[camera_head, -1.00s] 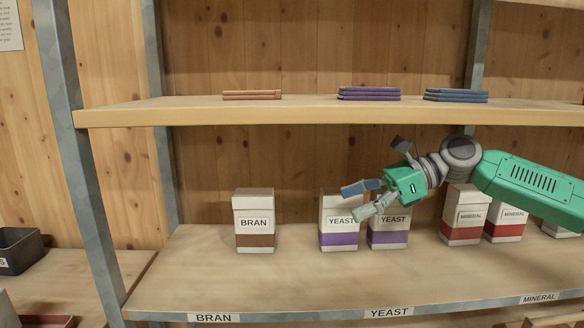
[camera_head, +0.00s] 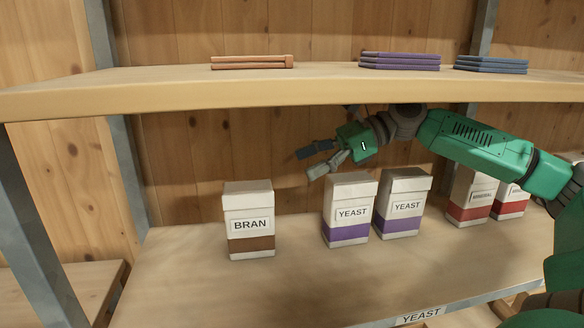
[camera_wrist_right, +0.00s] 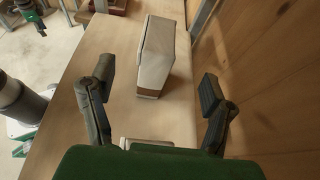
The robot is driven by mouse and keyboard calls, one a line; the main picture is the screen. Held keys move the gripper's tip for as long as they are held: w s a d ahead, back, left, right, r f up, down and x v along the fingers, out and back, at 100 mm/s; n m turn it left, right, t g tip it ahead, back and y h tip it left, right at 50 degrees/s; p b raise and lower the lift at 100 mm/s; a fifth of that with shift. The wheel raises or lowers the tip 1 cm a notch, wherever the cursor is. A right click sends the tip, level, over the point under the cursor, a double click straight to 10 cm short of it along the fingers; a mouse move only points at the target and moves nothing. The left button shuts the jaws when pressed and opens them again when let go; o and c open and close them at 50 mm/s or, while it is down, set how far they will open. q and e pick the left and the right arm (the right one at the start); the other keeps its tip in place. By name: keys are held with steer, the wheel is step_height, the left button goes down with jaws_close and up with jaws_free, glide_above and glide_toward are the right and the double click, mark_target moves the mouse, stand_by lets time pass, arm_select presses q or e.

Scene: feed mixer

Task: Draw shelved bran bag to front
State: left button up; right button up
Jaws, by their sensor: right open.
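The bran bag (camera_head: 250,224) is a white box-shaped bag with a brown band and a BRAN label. It stands upright on the lower shelf (camera_head: 180,285), left of the yeast bags. My right gripper (camera_head: 306,162) is open and empty, above and to the right of the bran bag, near the back under the upper shelf. In the right wrist view a pale bag (camera_wrist_right: 157,58), seemingly the bran bag, stands ahead between the open fingers (camera_wrist_right: 155,88), apart from them. My left gripper is not visible in the head view.
Two yeast bags (camera_head: 348,212) (camera_head: 404,205) with purple bands stand right of the bran bag, close below my right gripper. Mineral bags (camera_head: 470,197) stand farther right. The upper shelf (camera_head: 330,92) hangs above, with folded stacks on it. Shelf in front of the bran bag is clear.

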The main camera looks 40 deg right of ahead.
mark_target(261, 184)
steer(key=b+x, duration=0.1)
steer(key=x, duration=0.5)
steer(key=shift+w+d+f+b, duration=0.1)
steer(key=shift+w+f+b, duration=0.05)
steer(key=shift+f+b, duration=0.3)
steer(key=x, duration=0.2)
steer(key=b+x, duration=0.1)
steer(key=x, duration=0.4)
steer(key=shift+r, duration=0.35)
steer(key=shift+c, duration=0.5)
steer(key=c, duration=1.3)
